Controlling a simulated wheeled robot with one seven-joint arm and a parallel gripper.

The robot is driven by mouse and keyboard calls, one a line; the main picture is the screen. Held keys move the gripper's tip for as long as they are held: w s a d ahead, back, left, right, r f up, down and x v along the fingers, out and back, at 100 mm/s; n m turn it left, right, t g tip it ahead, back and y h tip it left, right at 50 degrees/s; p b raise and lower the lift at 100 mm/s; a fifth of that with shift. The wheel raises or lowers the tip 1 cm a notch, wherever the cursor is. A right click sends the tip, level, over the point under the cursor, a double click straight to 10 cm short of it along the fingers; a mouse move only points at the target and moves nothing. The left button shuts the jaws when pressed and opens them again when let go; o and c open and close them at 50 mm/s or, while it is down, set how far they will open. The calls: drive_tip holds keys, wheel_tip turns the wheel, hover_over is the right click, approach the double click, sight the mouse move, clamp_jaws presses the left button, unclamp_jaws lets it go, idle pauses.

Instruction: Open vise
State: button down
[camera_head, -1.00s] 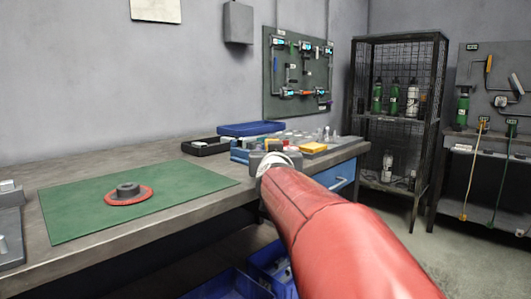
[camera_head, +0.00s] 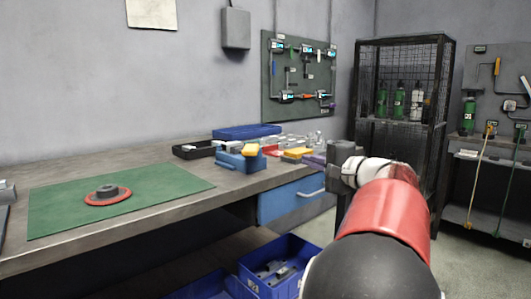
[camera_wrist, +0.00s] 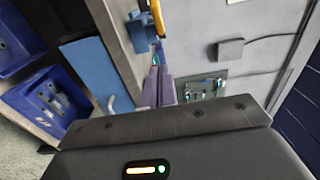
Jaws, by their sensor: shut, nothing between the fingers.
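I cannot make out a vise in either view. My gripper (camera_head: 317,158) is past the right end of the workbench in the head view, held out at about bench-top height by my red and white arm. Its two purple-grey fingers are together and hold nothing. They also show side by side in the wrist view (camera_wrist: 158,72), pointing toward the wall beyond the bench edge. My arm hides part of the area behind and below it.
The workbench (camera_head: 150,217) carries a green mat (camera_head: 150,200) with a red-rimmed grey disc (camera_head: 108,193), and a small blue bin (camera_head: 240,162) near the drawer (camera_head: 290,200). Blue bins (camera_head: 245,285) with metal parts stand below. A mesh cabinet (camera_head: 405,45) is behind my arm.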

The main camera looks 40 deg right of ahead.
sight(251, 149)
drive_tip(key=w+a+p, duration=0.2)
drive_tip(key=w+a, duration=0.1)
drive_tip(key=w, duration=0.9)
drive_tip(key=shift+w+a, duration=0.15)
drive_tip(key=shift+a, duration=0.2)
